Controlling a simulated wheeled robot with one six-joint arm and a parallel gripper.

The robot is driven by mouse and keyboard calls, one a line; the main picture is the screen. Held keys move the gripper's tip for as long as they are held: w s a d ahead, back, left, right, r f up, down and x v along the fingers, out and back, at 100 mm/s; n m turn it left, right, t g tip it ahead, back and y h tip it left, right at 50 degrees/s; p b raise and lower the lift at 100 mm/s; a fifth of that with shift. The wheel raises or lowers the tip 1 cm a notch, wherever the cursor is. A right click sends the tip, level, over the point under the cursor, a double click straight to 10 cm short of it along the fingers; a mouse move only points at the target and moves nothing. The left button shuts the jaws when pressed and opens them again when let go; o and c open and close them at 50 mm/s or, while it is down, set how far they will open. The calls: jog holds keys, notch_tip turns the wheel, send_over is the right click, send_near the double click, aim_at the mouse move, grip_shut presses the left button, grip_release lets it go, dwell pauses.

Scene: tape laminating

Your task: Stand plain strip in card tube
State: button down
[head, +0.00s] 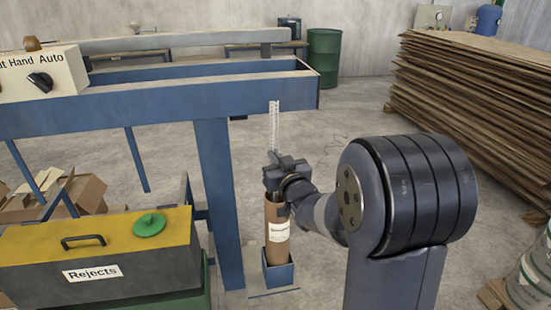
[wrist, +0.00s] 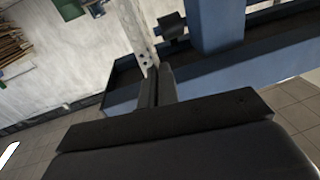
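A pale, narrow strip (head: 274,125) with small marks along it stands upright above my gripper (head: 276,168) in the head view. In the wrist view the strip (wrist: 137,35) runs up from between the fingertips of my gripper (wrist: 158,75), which are close together on it. The brown card tube (head: 277,228) with a white label stands upright just below my gripper.
The tube stands in a blue square holder (head: 279,275) beside a blue frame leg (head: 217,190). A blue beam (head: 160,104) runs behind. The Rejects box (head: 95,262) with a yellow top is at left. Stacked boards (head: 470,90) are at right. Open floor lies between.

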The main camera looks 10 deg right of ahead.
jog(key=shift+f+b, duration=2.45)
jog(key=c, duration=1.6)
grip_release()
jog(key=s+d, duration=0.1)
jog(key=s, duration=0.9)
jog(key=shift+s+d+f+b, duration=0.2)
jog(key=shift+s+d+b, duration=0.1)
jog(key=shift+s, duration=0.1)
